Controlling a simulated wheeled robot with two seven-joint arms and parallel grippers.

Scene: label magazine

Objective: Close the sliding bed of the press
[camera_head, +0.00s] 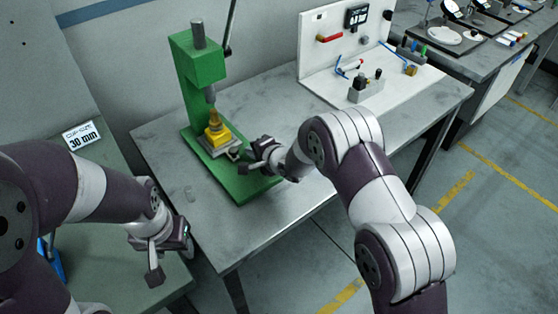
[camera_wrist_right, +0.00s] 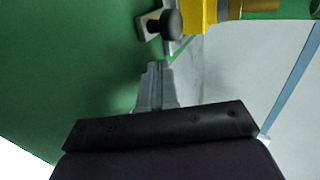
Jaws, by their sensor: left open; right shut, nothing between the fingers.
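The green press (camera_head: 195,75) stands on the grey table, with a vertical ram above a yellow fixture (camera_head: 216,133) on its sliding bed (camera_head: 221,148). My right gripper (camera_head: 248,166) is at the front right of the bed, above the green base. In the right wrist view my right gripper (camera_wrist_right: 156,68) is shut and empty, its tips pointing toward a dark round knob (camera_wrist_right: 171,24) beside the yellow fixture (camera_wrist_right: 200,14). A small gap seems to lie between tips and knob. My left gripper (camera_head: 165,262) is open and empty, off the table's left edge.
A white panel board (camera_head: 330,40) with tools and a grey block stands at the back right of the table (camera_head: 290,215). A "30 mm" sign (camera_head: 82,135) stands on the left bench. The table's front middle is clear.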

